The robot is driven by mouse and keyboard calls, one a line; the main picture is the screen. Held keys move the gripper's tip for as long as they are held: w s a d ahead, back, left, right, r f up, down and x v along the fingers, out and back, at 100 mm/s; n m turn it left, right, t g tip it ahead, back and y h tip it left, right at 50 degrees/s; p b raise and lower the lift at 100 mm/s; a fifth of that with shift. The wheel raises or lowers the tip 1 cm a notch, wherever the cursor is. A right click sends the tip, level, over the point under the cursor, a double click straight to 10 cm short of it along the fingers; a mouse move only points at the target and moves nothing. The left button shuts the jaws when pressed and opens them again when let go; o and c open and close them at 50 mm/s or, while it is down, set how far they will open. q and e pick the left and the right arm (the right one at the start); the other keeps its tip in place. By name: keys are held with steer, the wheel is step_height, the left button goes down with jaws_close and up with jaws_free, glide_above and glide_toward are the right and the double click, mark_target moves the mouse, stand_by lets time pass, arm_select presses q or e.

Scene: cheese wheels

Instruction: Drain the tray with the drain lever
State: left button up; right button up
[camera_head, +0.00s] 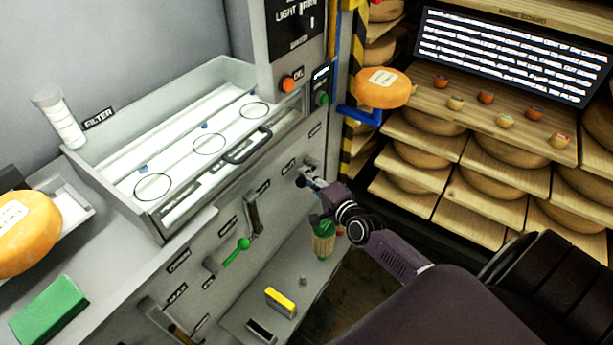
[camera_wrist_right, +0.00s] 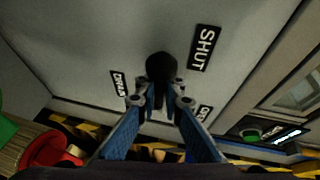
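The tray (camera_head: 190,218) is a long grey metal basin on the left, with a pale white interior and several dark rings over it. The drain lever (camera_head: 307,163) is on the front panel below the tray's right end. In the right wrist view, its black knob (camera_wrist_right: 160,66) stands between a SHUT label (camera_wrist_right: 205,48) and a DRAIN label (camera_wrist_right: 119,83); a third label is partly hidden. My right gripper (camera_head: 311,178) is at the lever, its fingertips (camera_wrist_right: 161,98) close together on either side of the handle. My left gripper is not in view.
More panel levers, one with a green knob (camera_head: 243,243), are lower left. A tray handle (camera_head: 248,147) sticks out above. A lower ledge holds a yellow block (camera_head: 280,301) and a green-topped brush (camera_head: 323,240). Cheese shelves (camera_head: 460,158) stand at right.

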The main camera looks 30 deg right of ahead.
steer(key=shift+r, duration=0.1)
jaws_close()
steer(key=r+m+g+p, duration=0.1)
steer(key=m+p, duration=0.1)
steer(key=p, duration=0.1)
steer(key=shift+d+r+y, duration=0.1)
steer(key=shift+r+y, duration=0.25)
steer(key=shift+y, duration=0.05)
steer(key=shift+w+d+r+m+g+p, duration=0.15)
steer(key=shift+r+m+g+p, duration=0.25)
steer(key=shift+m+p, duration=0.25)
steer(key=shift+w+d+r+m+g+y+p, duration=0.15)
steer(key=shift+r+m+g+y+p, duration=0.1)
steer(key=shift+m+y, duration=0.2)
steer(key=shift+s+d+r+m+g+y+p, duration=0.15)
steer(key=shift+r+m+y+p, duration=0.15)
steer(key=shift+m, duration=0.2)
steer(key=shift+w+d+r+m+g+y+p, duration=0.25)
steer(key=shift+d+r+m+g+y+p, duration=0.2)
steer(key=shift+m+y, duration=0.35)
steer(key=shift+w+d+r+m+y, duration=0.15)
steer(key=shift+d+m+y, duration=0.15)
steer(key=shift+m, duration=0.4)
steer(key=shift+w+d+r+m+g+y, duration=0.15)
steer(key=shift+d+m+g+y, duration=0.1)
steer(key=shift+d+m+y, duration=0.25)
steer(key=shift+w+d+r+m+g+y, duration=0.1)
steer(key=shift+w+d+m+g+y, duration=0.15)
steer(key=shift+m+y, duration=0.35)
steer(key=shift+s+d, duration=0.1)
